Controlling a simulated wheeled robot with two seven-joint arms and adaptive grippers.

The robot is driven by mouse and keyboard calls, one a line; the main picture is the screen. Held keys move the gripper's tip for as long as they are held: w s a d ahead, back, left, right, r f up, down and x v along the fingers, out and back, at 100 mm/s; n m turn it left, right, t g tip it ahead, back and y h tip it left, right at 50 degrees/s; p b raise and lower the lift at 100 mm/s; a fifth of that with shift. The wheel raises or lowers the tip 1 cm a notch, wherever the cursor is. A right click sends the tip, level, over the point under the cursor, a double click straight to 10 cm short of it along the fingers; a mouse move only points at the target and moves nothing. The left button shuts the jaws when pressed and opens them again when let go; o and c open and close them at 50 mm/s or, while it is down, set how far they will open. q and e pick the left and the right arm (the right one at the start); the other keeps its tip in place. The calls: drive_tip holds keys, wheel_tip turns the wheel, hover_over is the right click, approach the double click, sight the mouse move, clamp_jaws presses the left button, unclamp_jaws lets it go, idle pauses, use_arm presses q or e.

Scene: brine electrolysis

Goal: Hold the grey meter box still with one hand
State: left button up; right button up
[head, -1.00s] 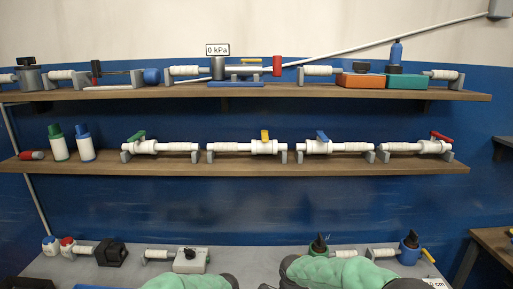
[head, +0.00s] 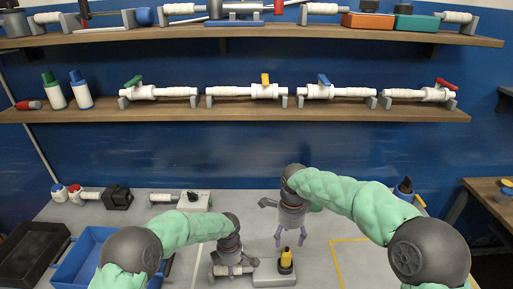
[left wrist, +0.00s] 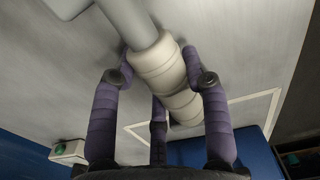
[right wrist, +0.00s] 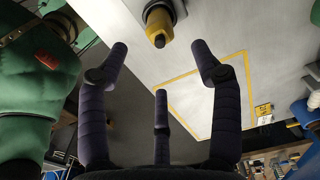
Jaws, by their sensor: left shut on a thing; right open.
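A light grey box (head: 272,273) with a yellow-and-black knob (head: 286,262) stands on the table at the front. It matches the grey meter box best, but no dial is readable. A white sleeve (head: 232,269) lies at its left. My left gripper (head: 228,270) is shut around this sleeve; the sleeve (left wrist: 158,67) shows between its fingers in the left wrist view. My right gripper (head: 291,238) is open and empty, behind the box and above the table. In the right wrist view, the yellow knob (right wrist: 159,24) is beyond its open fingertips.
A second light grey box (head: 195,202) with a black knob stands further back. A blue tray (head: 78,262) and a black tray (head: 32,257) are at the left. A yellow outline (head: 340,262) marks clear table at the right. Shelves with valves run behind.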

idle(0.3)
use_arm(q)
drive_tip(key=o, duration=1.5)
drive_tip(key=shift+r, duration=0.15)
wheel_tip(320, 180, up, 12)
drive_tip(key=shift+f, duration=0.15)
